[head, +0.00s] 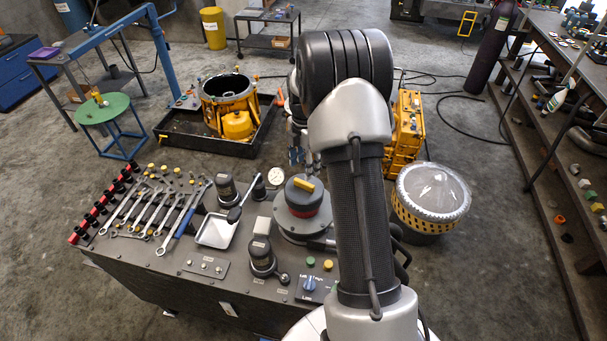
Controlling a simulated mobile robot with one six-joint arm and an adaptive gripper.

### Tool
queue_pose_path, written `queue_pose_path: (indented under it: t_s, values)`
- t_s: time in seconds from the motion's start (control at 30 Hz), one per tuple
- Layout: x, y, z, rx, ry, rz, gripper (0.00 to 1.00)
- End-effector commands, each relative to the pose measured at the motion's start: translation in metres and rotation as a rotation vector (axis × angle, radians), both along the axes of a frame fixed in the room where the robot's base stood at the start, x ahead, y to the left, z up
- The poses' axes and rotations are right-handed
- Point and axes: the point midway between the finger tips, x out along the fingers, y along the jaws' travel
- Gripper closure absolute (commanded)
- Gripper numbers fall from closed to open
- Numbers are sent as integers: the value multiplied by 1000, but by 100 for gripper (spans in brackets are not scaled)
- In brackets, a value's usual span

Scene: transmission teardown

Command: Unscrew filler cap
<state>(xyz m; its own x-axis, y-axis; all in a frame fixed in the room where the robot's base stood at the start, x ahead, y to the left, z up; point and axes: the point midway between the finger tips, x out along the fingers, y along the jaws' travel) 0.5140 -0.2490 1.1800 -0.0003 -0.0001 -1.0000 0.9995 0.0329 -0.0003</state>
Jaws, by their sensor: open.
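My gripper (299,157) shows small just left of my upper arm, above the back edge of the workbench. Its bluish fingertips are apart, with nothing visible between them. I cannot tell for sure which part is the filler cap. A yellow transmission housing (404,125) stands on the floor behind my arm, partly hidden by it. Another yellow part with a wide round opening (230,102) stands in a black tray (197,143) farther back left. My gripper appears apart from both.
The dark workbench (150,275) in front holds wrenches (161,214), a white tray (215,232) and a round fixture with a red band and yellow bar (303,192). A covered yellow drum (433,197) stands right. Shelving (545,120) lines the right side. A green stool (103,108) stands left.

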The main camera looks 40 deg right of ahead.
Motion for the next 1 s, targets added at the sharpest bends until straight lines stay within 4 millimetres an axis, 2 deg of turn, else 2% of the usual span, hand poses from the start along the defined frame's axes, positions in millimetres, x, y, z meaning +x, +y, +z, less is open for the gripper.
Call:
queue_pose_path:
  t_s: [0.77,0.8,1.0]
  values:
    - [0,1,-1,0,1,-1197,50]
    - [-1,1,-16,0,2,-1185,50]
    - [-1,1,-53,0,2,-1181,50]
